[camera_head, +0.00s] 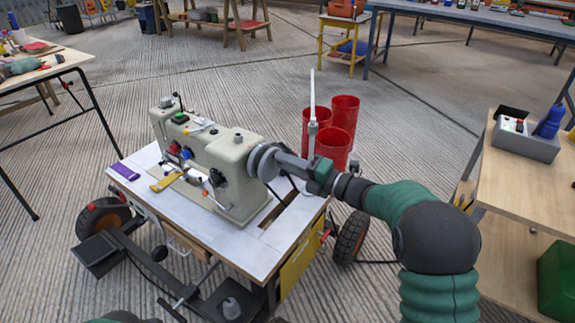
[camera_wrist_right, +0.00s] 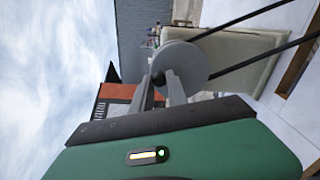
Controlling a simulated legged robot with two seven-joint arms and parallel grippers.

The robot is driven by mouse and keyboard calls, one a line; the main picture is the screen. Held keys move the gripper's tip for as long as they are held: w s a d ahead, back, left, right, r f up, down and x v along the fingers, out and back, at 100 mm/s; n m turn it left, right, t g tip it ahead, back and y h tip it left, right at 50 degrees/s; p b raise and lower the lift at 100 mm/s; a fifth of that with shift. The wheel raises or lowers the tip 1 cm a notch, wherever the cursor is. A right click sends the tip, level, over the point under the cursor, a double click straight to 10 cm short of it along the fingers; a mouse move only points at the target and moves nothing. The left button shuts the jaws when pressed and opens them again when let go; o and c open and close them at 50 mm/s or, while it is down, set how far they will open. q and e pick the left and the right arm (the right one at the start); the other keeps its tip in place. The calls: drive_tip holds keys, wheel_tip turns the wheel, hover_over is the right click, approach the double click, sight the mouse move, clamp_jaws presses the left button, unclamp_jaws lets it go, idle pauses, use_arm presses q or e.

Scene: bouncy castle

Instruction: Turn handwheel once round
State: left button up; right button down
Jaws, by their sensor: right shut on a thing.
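The cream sewing machine (camera_head: 222,168) stands upright on a white-topped table. Its round grey handwheel (camera_head: 263,162) is on the right end of the machine. My right gripper (camera_head: 279,158) reaches in from the right and is shut on the handwheel's rim. In the right wrist view, the grey handwheel (camera_wrist_right: 186,62) is at the tips of my two fingers (camera_wrist_right: 162,82); the exact contact is partly hidden. My left gripper is not in view.
Red bins (camera_head: 333,147) stand behind my right gripper. A wooden table (camera_head: 535,180) with a grey box is at right. A belt runs from the wheel.

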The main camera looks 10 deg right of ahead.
drive_tip(key=shift+a+f, duration=0.1)
drive_tip(key=shift+f, duration=0.15)
drive_tip(key=c, duration=1.3)
unclamp_jaws()
drive_tip(key=shift+r, duration=0.1)
drive_tip(key=p+v, duration=0.5)
drive_tip(key=v, duration=1.2)
drive_tip(key=shift+w, duration=0.15)
